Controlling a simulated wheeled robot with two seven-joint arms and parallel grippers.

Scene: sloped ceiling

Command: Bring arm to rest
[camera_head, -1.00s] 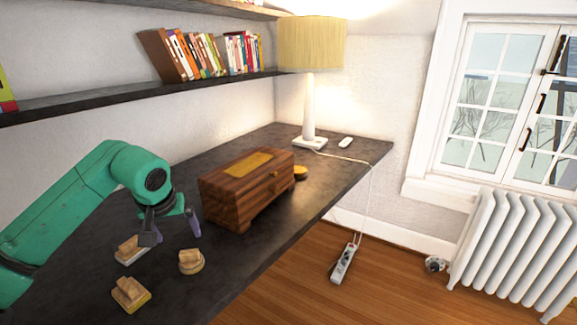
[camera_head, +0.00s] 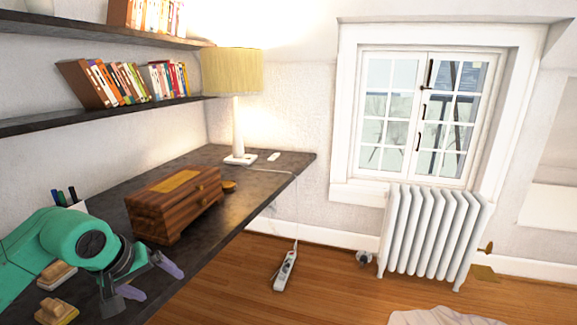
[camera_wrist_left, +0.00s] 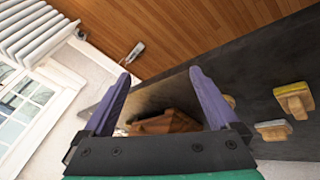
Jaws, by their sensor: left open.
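My left gripper (camera_head: 146,282) is at the lower left of the head view, over the front edge of the dark desk (camera_head: 225,230). Its two fingers are spread and nothing is between them. In the left wrist view its purple fingers (camera_wrist_left: 161,75) stand apart, with the wooden box (camera_wrist_left: 170,122) seen beyond them. In the head view the brown wooden box (camera_head: 175,212) stands closed on the desk, behind the gripper and apart from it. My right gripper is in neither current view.
Small wooden stamp-like blocks (camera_head: 56,312) lie on the desk beside my left arm. A lamp (camera_head: 238,130) stands at the desk's far end. A power strip (camera_head: 285,271) lies on the floor. A white radiator (camera_head: 430,235) stands below the window. Open floor lies right of the desk.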

